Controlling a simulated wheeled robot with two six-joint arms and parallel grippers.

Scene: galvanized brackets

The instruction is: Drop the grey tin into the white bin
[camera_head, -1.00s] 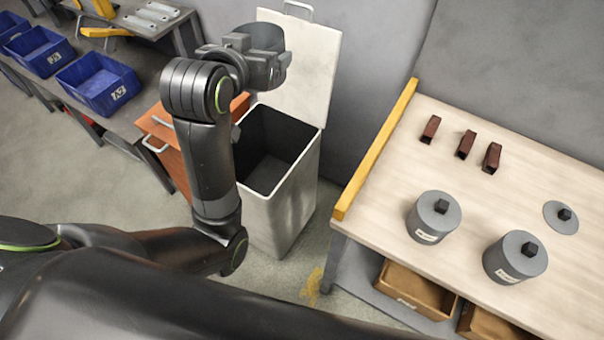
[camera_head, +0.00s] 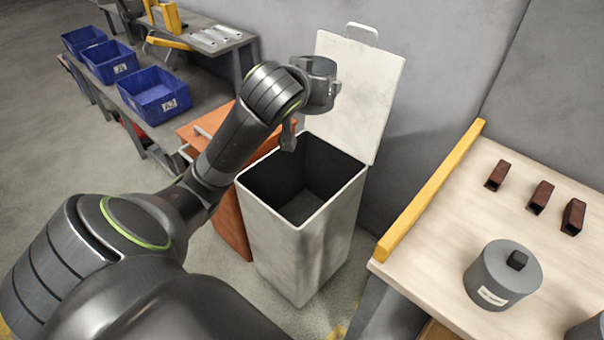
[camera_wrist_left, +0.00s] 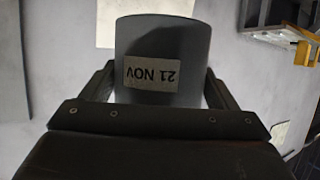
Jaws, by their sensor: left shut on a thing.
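A grey tin (camera_head: 322,68) is held in my left gripper (camera_head: 316,88). In the left wrist view the tin (camera_wrist_left: 165,40) sits between the two fingers, with an upside-down "21 NOV" label facing the camera. The white bin (camera_head: 292,255) stands on the floor with its lid (camera_head: 372,95) raised against the wall. Its dark inside looks empty. In the head view the tin shows above the back of the bin's opening, in front of the raised lid and apart from the bin. My right gripper is not in view.
An orange cabinet (camera_head: 228,210) stands left of the bin. A bench (camera_head: 440,245) with a yellow edge strip (camera_head: 432,190) is to the right, carrying a lidded grey tin (camera_head: 500,280) and brown blocks (camera_head: 541,197). Blue bins (camera_head: 160,95) line a far-left table.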

